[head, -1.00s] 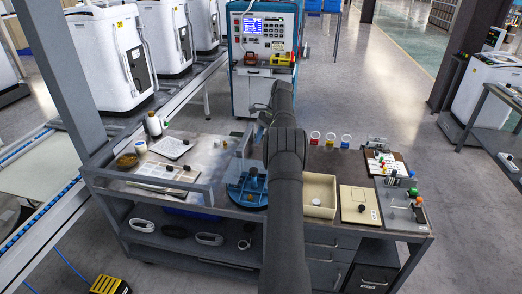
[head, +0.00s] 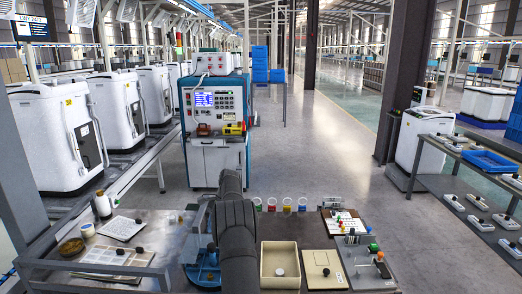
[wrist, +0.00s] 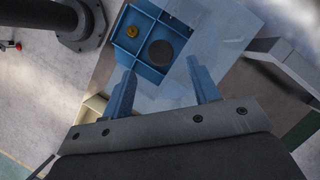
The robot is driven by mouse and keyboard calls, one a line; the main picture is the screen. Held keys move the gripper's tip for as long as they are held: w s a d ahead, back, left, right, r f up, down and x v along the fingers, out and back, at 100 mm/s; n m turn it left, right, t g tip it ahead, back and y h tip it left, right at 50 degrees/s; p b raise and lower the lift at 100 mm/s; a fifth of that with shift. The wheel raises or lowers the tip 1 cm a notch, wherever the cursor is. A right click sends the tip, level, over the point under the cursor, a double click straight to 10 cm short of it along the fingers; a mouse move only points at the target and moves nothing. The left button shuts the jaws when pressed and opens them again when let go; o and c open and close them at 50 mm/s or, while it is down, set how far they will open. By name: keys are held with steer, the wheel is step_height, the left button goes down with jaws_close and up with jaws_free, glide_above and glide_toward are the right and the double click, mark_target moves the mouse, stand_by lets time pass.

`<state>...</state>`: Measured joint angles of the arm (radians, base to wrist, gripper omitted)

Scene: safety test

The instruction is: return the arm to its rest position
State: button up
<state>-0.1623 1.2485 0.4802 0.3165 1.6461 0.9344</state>
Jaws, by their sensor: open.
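My arm (head: 237,240) rises from the bottom centre of the head view over the workbench, and its links hide my gripper there. In the wrist view my gripper (wrist: 161,72) shows two blue fingers spread wide with nothing held between them. Beyond the fingertips lies a blue compartmented tray (wrist: 122,42) with a small orange piece (wrist: 132,31) and a dark round piece (wrist: 160,53). The fingers appear apart from these things; the exact height is hard to tell.
On the bench, a beige open bin (head: 266,268) and a flat beige box (head: 322,269) stand right of my arm. A tall test cabinet (head: 216,130) stands behind the bench.

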mark_target(211, 245)
steer(key=x, duration=0.5)
steer(key=shift+f, duration=0.15)
steer(key=v, duration=1.2)
steer(key=x, duration=1.2)
steer(key=shift+s+f, duration=0.1)
steer(key=shift+f, duration=0.05)
steer(key=shift+r+m, duration=0.2)
steer(key=shift+m, duration=0.4)
steer(key=m+t+y, duration=0.1)
steer(key=m, duration=0.2)
steer(key=m+t, duration=0.1)
steer(key=m, duration=0.3)
steer(key=shift+s+t, duration=0.15)
steer(key=shift+t, duration=0.25)
steer(key=m+t, duration=0.1)
steer(key=m, duration=0.2)
